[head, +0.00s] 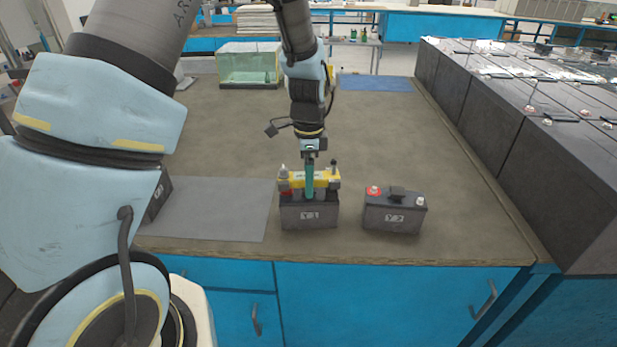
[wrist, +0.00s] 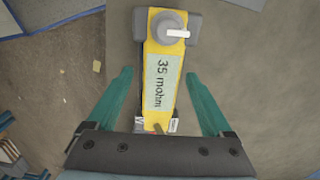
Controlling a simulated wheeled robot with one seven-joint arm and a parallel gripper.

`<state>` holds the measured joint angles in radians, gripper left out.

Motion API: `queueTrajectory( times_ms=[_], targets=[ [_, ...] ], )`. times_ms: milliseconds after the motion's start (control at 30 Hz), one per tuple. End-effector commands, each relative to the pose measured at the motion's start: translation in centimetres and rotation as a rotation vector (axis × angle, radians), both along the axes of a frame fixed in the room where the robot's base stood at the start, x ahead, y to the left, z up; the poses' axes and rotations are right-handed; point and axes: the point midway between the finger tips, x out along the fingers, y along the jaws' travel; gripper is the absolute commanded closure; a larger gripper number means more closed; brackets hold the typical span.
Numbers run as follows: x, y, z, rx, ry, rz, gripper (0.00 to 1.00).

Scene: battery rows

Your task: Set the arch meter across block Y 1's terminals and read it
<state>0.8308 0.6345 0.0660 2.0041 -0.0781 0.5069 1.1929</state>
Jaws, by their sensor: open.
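The yellow arch meter (head: 328,181) sits across the top of block Y 1 (head: 309,217), a dark battery block at the bench's front. In the wrist view the meter (wrist: 160,110) has a pale display reading "35 mohm" and a grey end with a knob and white pointer. My gripper (head: 309,190) is above the block, at the meter's middle. In the wrist view its teal fingers (wrist: 160,76) are open, one on each side of the meter, with gaps to it. The contact between the meter's feet and the terminals is mostly hidden.
Block Y 2 (head: 394,212), with a red terminal cap, stands to the right. A grey mat (head: 215,208) lies to the left, with a dark block (head: 159,199) at its edge. A clear tank (head: 249,66) and blue mat (head: 376,83) are farther back. Large dark batteries (head: 490,110) line the right.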

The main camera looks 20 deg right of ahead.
Motion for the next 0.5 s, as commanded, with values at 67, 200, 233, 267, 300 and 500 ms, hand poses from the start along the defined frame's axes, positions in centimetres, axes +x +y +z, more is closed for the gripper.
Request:
queueTrajectory(
  times_ms=[67,200,233,267,300,500],
  targets=[
    [0.1,-0.1,0.6,-0.003,-0.002,0.0,0.15],
    [0.1,-0.1,2.9,-0.005,-0.006,0.0,0.15],
    [0.1,-0.1,3.5,-0.006,-0.005,0.0,0.15],
    [0.1,-0.1,4.2,-0.006,-0.005,-0.001,0.15],
    [0.1,-0.1,5.0,-0.006,-0.006,0.0,0.15],
    [0.1,-0.1,8.6,-0.004,-0.004,0.0,0.15]
  ],
)
